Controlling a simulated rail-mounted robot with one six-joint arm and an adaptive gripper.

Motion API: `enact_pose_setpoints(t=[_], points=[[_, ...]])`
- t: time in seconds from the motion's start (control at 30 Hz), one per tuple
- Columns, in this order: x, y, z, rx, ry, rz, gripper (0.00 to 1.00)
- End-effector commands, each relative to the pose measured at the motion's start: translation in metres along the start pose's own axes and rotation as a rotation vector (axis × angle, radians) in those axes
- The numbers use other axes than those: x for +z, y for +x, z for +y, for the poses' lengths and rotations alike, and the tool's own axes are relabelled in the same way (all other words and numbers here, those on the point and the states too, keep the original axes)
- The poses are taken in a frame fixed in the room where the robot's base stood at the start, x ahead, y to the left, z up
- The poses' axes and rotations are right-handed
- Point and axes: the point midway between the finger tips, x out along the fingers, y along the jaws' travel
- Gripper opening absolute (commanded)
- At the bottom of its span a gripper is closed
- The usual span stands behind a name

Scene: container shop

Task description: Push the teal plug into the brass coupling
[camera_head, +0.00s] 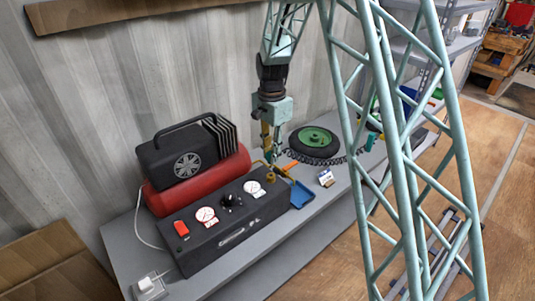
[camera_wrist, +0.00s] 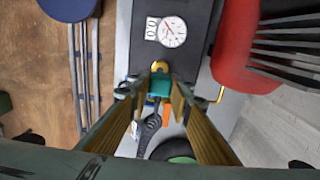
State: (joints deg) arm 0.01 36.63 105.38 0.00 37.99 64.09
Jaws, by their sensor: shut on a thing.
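The brass coupling (camera_head: 270,177) is at the end of the panel box, right below my gripper. In the wrist view the brass coupling (camera_wrist: 160,66) shows just above the plug in the picture. The plug appears lined up close to it; whether they touch cannot be told. In the head view the plug is mostly hidden by my fingers.
A black compressor (camera_head: 180,156) on a red tank (camera_head: 212,180) stands behind the panel box. A coiled black hose runs near the wheel.

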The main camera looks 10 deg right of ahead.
Motion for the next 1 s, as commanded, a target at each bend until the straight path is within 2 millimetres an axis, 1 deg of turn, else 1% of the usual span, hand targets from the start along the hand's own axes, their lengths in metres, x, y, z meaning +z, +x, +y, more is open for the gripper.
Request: enact_pose_setpoints(t=[0.37, 0.57, 1.0], points=[[0.0, 0.001, 0.0, 0.0, -0.001, 0.0, 0.1], [0.0, 0.005, 0.0, 0.0, -0.001, 0.0, 0.1], [0.0, 0.028, 0.0, 0.001, -0.001, -0.001, 0.1]])
